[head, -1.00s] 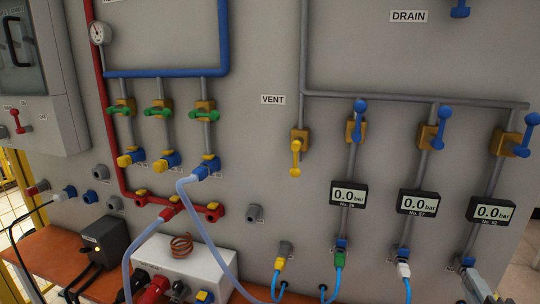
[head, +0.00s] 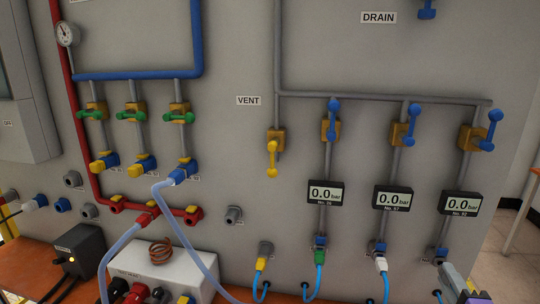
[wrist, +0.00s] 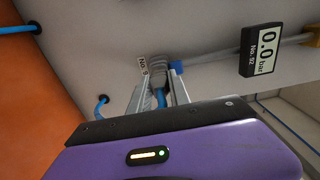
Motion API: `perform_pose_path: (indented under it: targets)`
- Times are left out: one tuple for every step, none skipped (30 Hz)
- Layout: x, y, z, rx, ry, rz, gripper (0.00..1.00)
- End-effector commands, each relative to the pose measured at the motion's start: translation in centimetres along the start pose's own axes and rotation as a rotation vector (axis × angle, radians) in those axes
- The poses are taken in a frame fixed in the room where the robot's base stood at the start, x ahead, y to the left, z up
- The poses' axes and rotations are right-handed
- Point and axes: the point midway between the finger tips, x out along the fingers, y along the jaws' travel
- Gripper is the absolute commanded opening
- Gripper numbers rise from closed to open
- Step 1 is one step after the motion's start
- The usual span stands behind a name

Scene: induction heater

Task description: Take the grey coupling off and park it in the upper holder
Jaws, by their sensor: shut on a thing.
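My gripper (wrist: 159,93) is shut on the grey coupling (wrist: 159,84), with one finger on each side of it. A blue hose (wrist: 161,101) hangs from the coupling. The coupling is at the blue-tabbed outlet (wrist: 176,67) below gauge No. 92 (wrist: 263,49); I cannot tell whether it is still seated. Grey stub holders stick out of the panel: an upper one (head: 72,179) and a lower one (head: 89,210) at left, another (head: 233,214) near the middle.
Couplings with yellow (head: 261,263), green (head: 320,255) and white (head: 381,264) bodies hang on blue hoses left of my gripper. Blue-handled valves (head: 411,124) stick out above. A white box with a copper coil (head: 160,252) and a black box (head: 80,250) stand on the orange bench.

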Motion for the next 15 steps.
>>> perform_pose_path:
  targets:
    - [-0.2,0.0,0.0,0.0,0.0,0.0,0.0]
    - [-0.3,0.0,0.0,0.0,0.0,0.0,0.0]
    - [-0.5,0.0,0.0,0.001,0.0,0.001,0.0]
    - [-0.6,0.0,0.0,0.001,0.0,0.001,0.0]
    - [-0.7,0.0,0.0,0.001,0.0,0.001,0.0]
    - [-0.8,0.0,0.0,0.001,0.0,0.0,0.0]
    - [-0.9,0.0,0.0,0.001,0.0,0.0,0.0]
    - [-1.1,0.0,0.0,0.0,0.0,0.0,0.0]
    - [-1.2,-0.1,0.0,0.0,0.0,0.0,0.0]
    - [-1.3,-0.1,0.0,0.0,0.0,0.0,0.0]
    - [-1.4,0.0,0.0,0.0,0.0,0.0,0.0]
    - [-1.6,0.0,0.0,0.0,0.0,0.0,0.0]
    - [-1.7,0.0,0.0,0.0,0.0,0.0,0.0]
    - [-1.8,0.0,0.0,0.0,0.0,0.001,0.0]
    - [-1.9,0.0,0.0,-0.001,0.0,0.001,0.0]
